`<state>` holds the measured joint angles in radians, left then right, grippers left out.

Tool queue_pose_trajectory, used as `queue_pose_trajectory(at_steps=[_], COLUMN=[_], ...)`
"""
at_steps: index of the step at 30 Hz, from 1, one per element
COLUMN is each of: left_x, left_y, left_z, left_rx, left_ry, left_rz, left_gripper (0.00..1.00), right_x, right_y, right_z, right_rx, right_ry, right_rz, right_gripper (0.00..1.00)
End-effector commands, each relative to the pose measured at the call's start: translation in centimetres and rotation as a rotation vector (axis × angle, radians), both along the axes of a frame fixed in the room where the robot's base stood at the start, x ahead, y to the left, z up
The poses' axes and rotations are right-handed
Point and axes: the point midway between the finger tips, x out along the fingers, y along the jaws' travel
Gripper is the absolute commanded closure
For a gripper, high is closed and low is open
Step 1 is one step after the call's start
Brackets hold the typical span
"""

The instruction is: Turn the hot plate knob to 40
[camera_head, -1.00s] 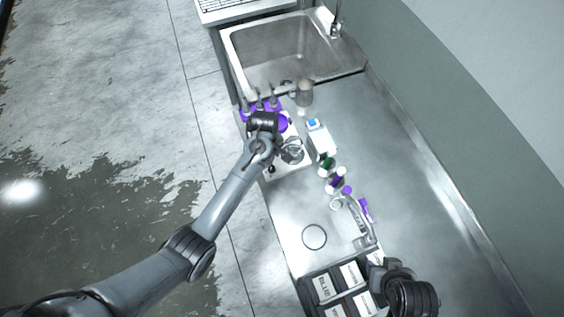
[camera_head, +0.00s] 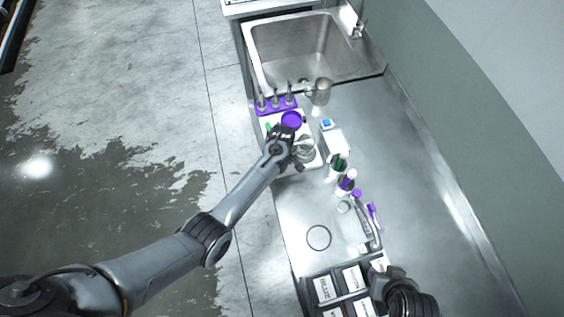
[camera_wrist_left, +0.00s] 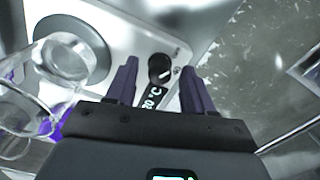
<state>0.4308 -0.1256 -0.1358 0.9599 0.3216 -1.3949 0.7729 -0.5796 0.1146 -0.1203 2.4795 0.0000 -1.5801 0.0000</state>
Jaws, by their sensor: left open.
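The hot plate (camera_head: 311,164) is a pale box on the steel counter; its light top panel fills the upper left of the left wrist view (camera_wrist_left: 122,38). Its small black knob (camera_wrist_left: 160,67) has a white mark toward the lower right. A display (camera_wrist_left: 153,96) beside the knob shows white characters that look like 20 °C, partly hidden by my gripper. My left gripper (camera_wrist_left: 158,73) is open, its dark fingers on either side of the knob; contact cannot be told. In the head view the left gripper (camera_head: 284,138) covers the knob. My right gripper (camera_head: 378,268) is low right, its jaws unclear.
A clear glass vessel (camera_head: 304,151) stands by the left gripper. A white bottle (camera_head: 333,140) and a metal jug (camera_head: 320,91) are near. The sink (camera_head: 300,50) is behind. Counter at right is clear.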

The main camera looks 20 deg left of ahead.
Motion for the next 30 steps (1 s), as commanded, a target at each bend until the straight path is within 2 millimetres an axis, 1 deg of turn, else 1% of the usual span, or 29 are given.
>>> queue_pose_trajectory(at_steps=[8, 9, 19, 26, 30], left_x=[0.00, 0.00, 0.00, -0.01, 0.01], left_y=[-0.02, -0.02, -0.01, 0.01, 0.03], left_z=[-0.14, -0.14, -0.12, -0.07, 0.03], left_rx=[-0.001, -0.001, 0.000, 0.001, 0.001], left_ry=[0.001, 0.001, 0.000, 0.001, 0.001], left_rz=[0.000, 0.000, 0.000, -0.011, -0.049], left_gripper=[0.48, 0.49, 1.00, 1.00, 1.00], right_x=[-0.02, -0.02, -0.02, -0.01, -0.02], right_y=[-0.20, -0.23, -0.23, -0.14, -0.06], right_z=[-0.04, -0.04, -0.03, 0.12, 0.48], right_rx=[-0.008, -0.009, -0.009, -0.005, -0.002], right_ry=[0.000, 0.000, 0.000, 0.000, 0.000], right_rz=[0.006, 0.006, 0.006, 0.004, 0.001], right_gripper=[0.64, 0.64, 0.64, 0.64, 0.64])
